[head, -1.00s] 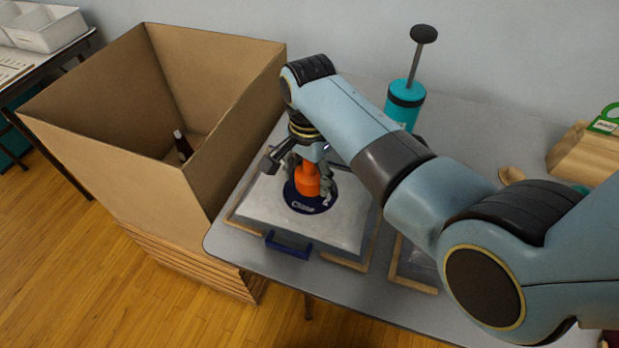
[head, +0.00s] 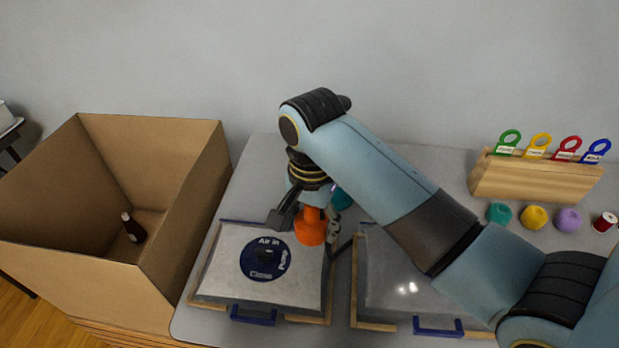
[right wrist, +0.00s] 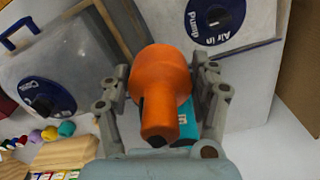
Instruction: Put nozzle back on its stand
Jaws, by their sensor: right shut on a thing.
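My right gripper (head: 311,218) is shut on the orange nozzle (head: 311,231) and holds it above the back right of the left grey bag, clear of the bag's round dark blue valve (head: 265,258). In the right wrist view the nozzle (right wrist: 160,85) sits between both fingers, and the valve (right wrist: 215,17) shows apart from it. A teal thing (head: 341,198), probably the pump, is mostly hidden behind my right arm. It also shows partly behind the nozzle in the right wrist view (right wrist: 190,114). I cannot make out the nozzle's stand. My left gripper is not in view.
The left bag (head: 222,275) and a second bag (head: 400,268) lie in wooden frames. A cardboard box (head: 70,275) with a dark bottle (head: 133,228) stands left. A wooden rack (head: 535,180) with coloured tags and several coloured balls and spools are at the right.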

